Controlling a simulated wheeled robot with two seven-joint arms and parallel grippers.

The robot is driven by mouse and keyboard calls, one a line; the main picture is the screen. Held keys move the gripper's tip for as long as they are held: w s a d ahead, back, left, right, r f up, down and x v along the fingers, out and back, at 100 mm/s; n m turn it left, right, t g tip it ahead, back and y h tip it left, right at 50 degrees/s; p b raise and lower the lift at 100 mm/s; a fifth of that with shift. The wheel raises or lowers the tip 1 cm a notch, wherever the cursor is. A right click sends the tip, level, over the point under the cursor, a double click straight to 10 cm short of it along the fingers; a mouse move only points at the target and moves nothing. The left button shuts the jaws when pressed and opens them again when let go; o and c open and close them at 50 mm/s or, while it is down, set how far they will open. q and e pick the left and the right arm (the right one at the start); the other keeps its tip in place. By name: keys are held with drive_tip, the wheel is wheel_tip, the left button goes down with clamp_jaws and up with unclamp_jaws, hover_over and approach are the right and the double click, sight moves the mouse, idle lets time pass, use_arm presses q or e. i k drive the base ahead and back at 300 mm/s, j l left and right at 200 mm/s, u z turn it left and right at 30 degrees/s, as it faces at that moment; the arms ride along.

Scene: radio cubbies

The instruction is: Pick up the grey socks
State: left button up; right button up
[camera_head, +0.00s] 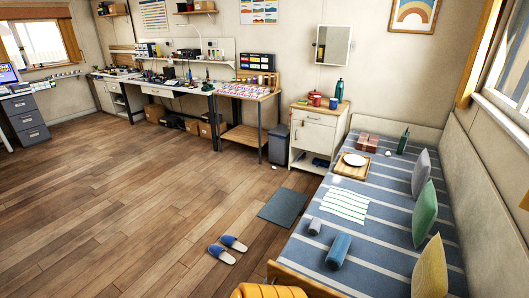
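A small grey rolled bundle (314,227) lies on the blue striped bed (385,225), near the bed's left edge. It looks like the grey socks, but it is too small to be sure. A larger blue roll (339,251) lies just to its right and nearer to me. A white-and-green striped cloth (345,205) lies flat behind the grey bundle. Neither of my grippers shows in the head view.
Blue slippers (227,249) and a dark mat (283,207) lie on the floor left of the bed. A wooden tray with a white plate (355,159) and several cushions (424,215) are on the bed. An orange padded thing (268,291) is at the bottom edge. The wooden floor at left is clear.

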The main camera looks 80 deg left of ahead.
sight(316, 223)
drive_tip(key=u, duration=2.2)
